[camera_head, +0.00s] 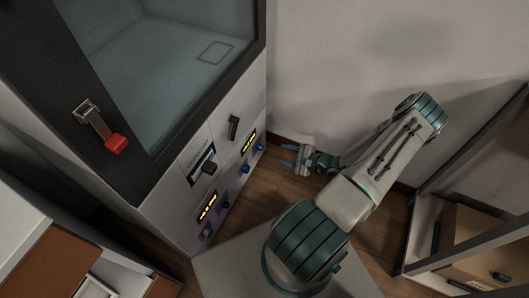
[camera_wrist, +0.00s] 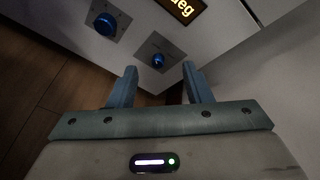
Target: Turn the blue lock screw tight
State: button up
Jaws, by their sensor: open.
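Two blue knobs sit on the white panel of the cabinet. In the wrist view, one blue knob (camera_wrist: 105,23) is at the upper left and a smaller one (camera_wrist: 157,59) sits on a square grey plate. I cannot tell for sure which is the lock screw. In the head view, blue knobs show at the panel's right side, an upper one (camera_head: 260,147) and a lower one (camera_head: 244,168). My gripper (camera_wrist: 160,83) is open and empty. Its blue fingers point at the panel, with the smaller knob beyond and between the tips, apart from them. My gripper (camera_head: 287,156) is right of the panel.
A red-tipped latch (camera_head: 115,144) is on the cabinet's glass front. A shelf (camera_head: 470,240) stands at the right. Wooden floor lies below my gripper.

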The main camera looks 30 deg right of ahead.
aim_at(262, 148)
notch_tip(262, 148, down, 5)
jog(key=d+m+t+h, duration=0.1)
jog(key=m+h, duration=0.1)
jog(key=m, duration=0.1)
jog(key=shift+n, duration=0.3)
jog(key=b+x, duration=0.5)
jog(key=x, duration=0.6)
jog(key=shift+w+a, duration=0.15)
jog(key=shift+w, duration=0.1)
jog(key=shift+w+a+b, duration=0.3)
jog(key=shift+w+b, duration=0.05)
jog(key=shift+w, duration=0.35)
jog(key=shift+c, duration=0.4)
grip_shut()
